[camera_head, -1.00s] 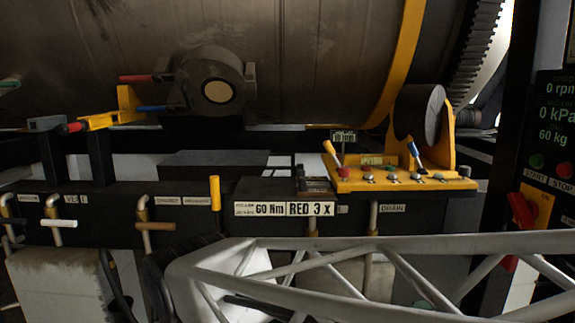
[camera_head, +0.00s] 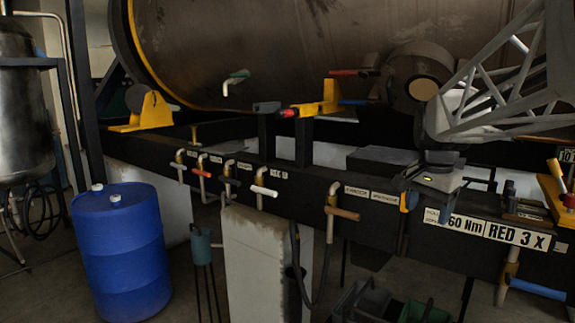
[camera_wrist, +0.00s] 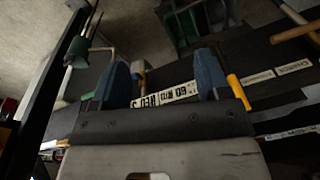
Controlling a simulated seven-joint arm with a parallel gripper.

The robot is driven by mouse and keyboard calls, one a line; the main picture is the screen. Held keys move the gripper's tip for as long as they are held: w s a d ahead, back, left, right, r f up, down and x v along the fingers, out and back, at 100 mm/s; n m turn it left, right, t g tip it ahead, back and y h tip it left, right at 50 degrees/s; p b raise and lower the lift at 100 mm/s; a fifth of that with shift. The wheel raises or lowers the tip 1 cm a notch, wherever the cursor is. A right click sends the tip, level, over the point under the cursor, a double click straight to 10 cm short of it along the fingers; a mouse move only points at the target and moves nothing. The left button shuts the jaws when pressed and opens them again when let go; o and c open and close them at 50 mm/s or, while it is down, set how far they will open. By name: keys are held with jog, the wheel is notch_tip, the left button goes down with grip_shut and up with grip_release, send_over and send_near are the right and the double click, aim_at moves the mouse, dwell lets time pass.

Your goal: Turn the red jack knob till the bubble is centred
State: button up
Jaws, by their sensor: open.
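A small red piece (camera_head: 569,201) shows on the yellow plate (camera_head: 556,196) at the right edge of the head view, cut off by the frame. I cannot tell whether it is the jack knob. No bubble can be made out in either view. My gripper (camera_head: 410,202) is at the right of the black beam, close to the yellow handle and left of the "60 Nm RED 3 X" label (camera_head: 495,231). In the wrist view my gripper (camera_wrist: 163,72) has its two blue fingers spread with nothing held. There the yellow handle (camera_wrist: 238,92) stands just right of the right finger.
The black beam (camera_head: 300,190) carries several valve levers, one red (camera_head: 202,173) and one white (camera_head: 264,191). A yellow bracket (camera_head: 318,107) with a red-tipped handle stands above it. A blue drum (camera_head: 120,250) stands on the floor at left, with crates (camera_head: 360,300) below the beam.

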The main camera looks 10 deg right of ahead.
jog(key=w+d+r+m, duration=0.2)
jog(key=d, duration=0.4)
jog(key=w+d+r+m, duration=0.1)
jog(key=w+d+m, duration=0.1)
jog(key=d, duration=0.4)
notch_tip(320, 180, up, 2)
jog(key=m+g, duration=0.1)
jog(key=m, duration=1.1)
send_over(574, 196)
jog(key=shift+d+y, duration=0.25)
jog(key=shift+y, duration=0.15)
jog(key=shift+w, duration=0.1)
jog(key=shift+a+f, duration=0.15)
jog(key=shift+f, duration=3.7)
